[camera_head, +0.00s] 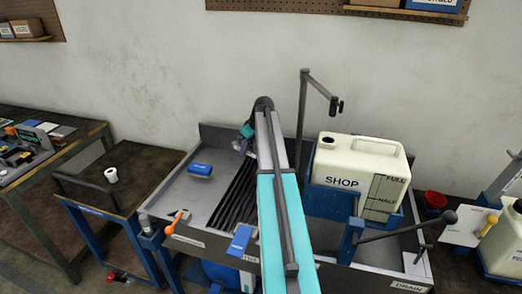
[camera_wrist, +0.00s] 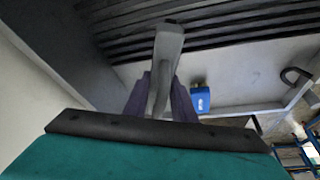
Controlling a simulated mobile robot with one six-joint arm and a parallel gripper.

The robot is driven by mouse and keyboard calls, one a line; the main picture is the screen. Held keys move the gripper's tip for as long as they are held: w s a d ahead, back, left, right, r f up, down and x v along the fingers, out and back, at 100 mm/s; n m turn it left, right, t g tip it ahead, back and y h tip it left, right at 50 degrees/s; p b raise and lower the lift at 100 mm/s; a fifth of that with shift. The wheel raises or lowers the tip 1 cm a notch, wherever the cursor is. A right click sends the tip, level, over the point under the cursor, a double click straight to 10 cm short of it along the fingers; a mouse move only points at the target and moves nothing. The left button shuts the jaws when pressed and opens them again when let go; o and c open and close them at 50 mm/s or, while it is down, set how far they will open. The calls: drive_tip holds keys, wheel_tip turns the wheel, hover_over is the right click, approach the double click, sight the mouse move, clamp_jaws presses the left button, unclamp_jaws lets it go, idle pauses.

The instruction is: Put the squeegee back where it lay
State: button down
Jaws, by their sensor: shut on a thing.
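My gripper (camera_wrist: 164,90) is shut on a grey bar-like piece (camera_wrist: 168,50), which I take to be the squeegee. Its dark purple fingers stand on either side of it, and the piece reaches out beyond them over the dark slats. In the head view my gripper (camera_head: 240,144) is at the back of the grey wash bench (camera_head: 182,190), partly hidden by my arm. The squeegee's full shape is hidden there. I cannot tell whether it touches the slats.
Dark slats (camera_head: 235,196) fill the bench's middle. A blue block (camera_head: 200,169) lies on the clear left ledge, also seen in the wrist view (camera_wrist: 201,102). A cream SHOP tank (camera_head: 345,168) and a dark post (camera_head: 303,115) stand to the right. A wall rises close behind.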

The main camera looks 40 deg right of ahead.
drive_tip(key=a+r+b, duration=0.1)
drive_tip(key=a+r, duration=0.2)
drive_tip(key=a, duration=1)
drive_tip(key=a+r+b, duration=0.1)
drive_tip(key=a+r, duration=0.2)
drive_tip(key=a, duration=1.1)
drive_tip(key=s+a+r, duration=0.1)
drive_tip(key=s+a, duration=0.3)
drive_tip(key=a, duration=0.7)
drive_tip(key=s+a+r+m+b, duration=0.1)
drive_tip(key=s+a, duration=0.3)
drive_tip(key=a, duration=0.6)
drive_tip(key=shift+a+r+m+h, duration=0.3)
drive_tip(key=shift+a+r, duration=0.05)
drive_tip(key=shift+r, duration=0.2)
